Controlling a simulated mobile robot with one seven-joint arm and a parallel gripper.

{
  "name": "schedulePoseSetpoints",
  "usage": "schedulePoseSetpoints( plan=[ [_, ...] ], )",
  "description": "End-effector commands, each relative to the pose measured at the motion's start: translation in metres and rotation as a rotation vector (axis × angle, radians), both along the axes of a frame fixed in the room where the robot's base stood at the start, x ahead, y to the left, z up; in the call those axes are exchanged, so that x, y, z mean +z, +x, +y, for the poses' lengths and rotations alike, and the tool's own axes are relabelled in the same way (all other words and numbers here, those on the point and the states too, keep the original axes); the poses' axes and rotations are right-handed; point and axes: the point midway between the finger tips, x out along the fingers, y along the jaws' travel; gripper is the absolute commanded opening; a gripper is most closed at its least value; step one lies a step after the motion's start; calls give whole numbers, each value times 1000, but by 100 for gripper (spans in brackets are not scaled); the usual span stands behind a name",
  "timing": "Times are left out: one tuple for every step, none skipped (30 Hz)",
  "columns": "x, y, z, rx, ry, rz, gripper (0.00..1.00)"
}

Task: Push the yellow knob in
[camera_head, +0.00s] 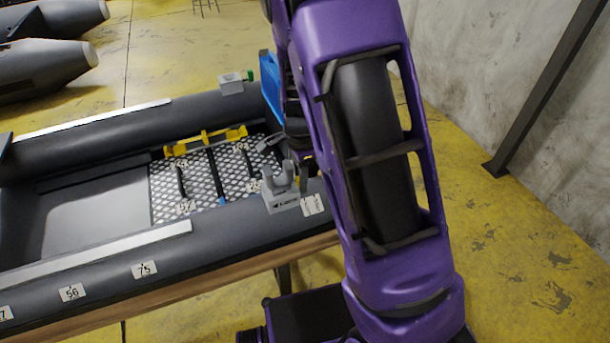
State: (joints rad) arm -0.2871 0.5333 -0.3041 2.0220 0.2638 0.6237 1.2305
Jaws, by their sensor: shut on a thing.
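I cannot make out a yellow knob in this view. A grey oarlock-like bracket (282,192) stands on the near tube of the grey inflatable boat (100,262). A similar grey block (231,84) with a small green knob (250,76) sits on the far tube. My purple arm crosses the right of the view. My gripper (272,146) shows only as a dark part left of the arm, above the boat and just behind the near bracket. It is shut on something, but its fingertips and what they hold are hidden.
The boat rests on a wooden-edged stand (190,288). A yellow bar (205,141) and dark straps lie on its patterned floor. Numbered labels mark the near tube. Other boats (45,68) lie at the far left. A wall (520,90) with a dark post stands right.

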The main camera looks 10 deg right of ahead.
Motion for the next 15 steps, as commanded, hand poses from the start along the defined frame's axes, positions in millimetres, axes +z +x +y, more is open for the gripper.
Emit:
schedulePoseSetpoints(
  plan=[
    [0,0,0,0,1,-1,0],
    [0,0,0,0,1,-1,31],
    [0,0,0,0,1,-1,38],
    [0,0,0,0,1,-1,44],
    [0,0,0,0,0,-1,49],
    [0,0,0,0,0,-1,56],
    [0,0,0,0,0,-1,57],
    [0,0,0,0,0,-1,57],
    [0,0,0,0,0,-1,57],
    [0,0,0,0,0,-1,57],
    [0,0,0,0,0,-1,57],
    [0,0,0,0,0,-1,57],
    [0,0,0,0,0,-1,57],
    [0,0,0,0,0,-1,57],
    [1,0,0,0,0,-1,57]
  ],
)
